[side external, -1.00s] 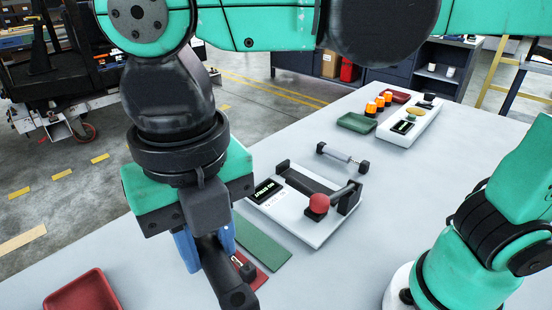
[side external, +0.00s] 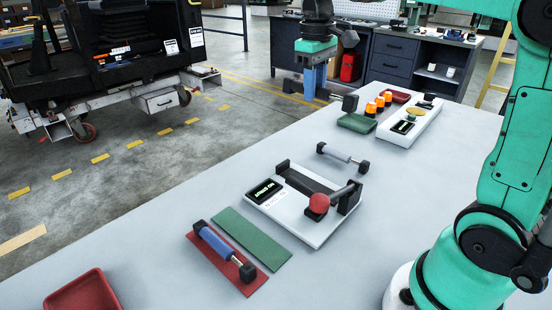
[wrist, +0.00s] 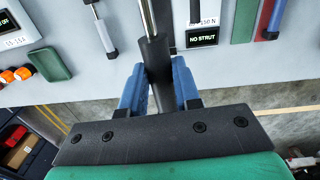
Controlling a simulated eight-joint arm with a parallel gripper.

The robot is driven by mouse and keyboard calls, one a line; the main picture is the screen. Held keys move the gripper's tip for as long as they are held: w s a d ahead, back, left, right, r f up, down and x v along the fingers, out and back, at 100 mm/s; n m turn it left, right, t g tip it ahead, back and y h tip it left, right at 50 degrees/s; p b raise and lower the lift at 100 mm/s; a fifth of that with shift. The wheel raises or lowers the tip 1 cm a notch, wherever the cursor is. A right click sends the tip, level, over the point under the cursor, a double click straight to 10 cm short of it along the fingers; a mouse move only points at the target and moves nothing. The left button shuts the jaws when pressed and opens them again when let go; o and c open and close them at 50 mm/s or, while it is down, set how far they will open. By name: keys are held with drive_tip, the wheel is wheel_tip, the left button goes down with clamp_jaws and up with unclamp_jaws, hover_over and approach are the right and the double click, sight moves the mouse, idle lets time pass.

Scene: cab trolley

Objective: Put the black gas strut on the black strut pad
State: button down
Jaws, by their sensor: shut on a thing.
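My gripper (side external: 314,80) is beyond the far-left edge of the table, above the floor. Its blue fingers are shut on the black gas strut (wrist: 154,60), which has a dark body and a silver rod in the wrist view. My gripper also shows in the wrist view (wrist: 158,85). I cannot make out a black strut pad in either view. A red pad (side external: 222,262) carries a blue strut (side external: 216,244); a green pad (side external: 252,238) beside it is bare.
A white fixture (side external: 288,213) with a red-ball lever (side external: 319,203) stands mid-table; its display (wrist: 202,37) reads NO STRUT. A grey strut (side external: 342,154) lies behind it. Orange lamps (side external: 379,102), a green tray (side external: 356,123) and a white box (side external: 412,125) stand farther back. A red tray (side external: 84,293) is front left.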

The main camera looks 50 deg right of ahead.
sight(309, 183)
drive_tip(key=shift+h, duration=0.7)
drive_tip(key=shift+f, duration=0.35)
wheel_tip(309, 183, down, 19)
drive_tip(key=shift+f, duration=0.15)
drive_tip(key=shift+f, duration=0.15)
drive_tip(key=c, duration=0.6)
unclamp_jaws()
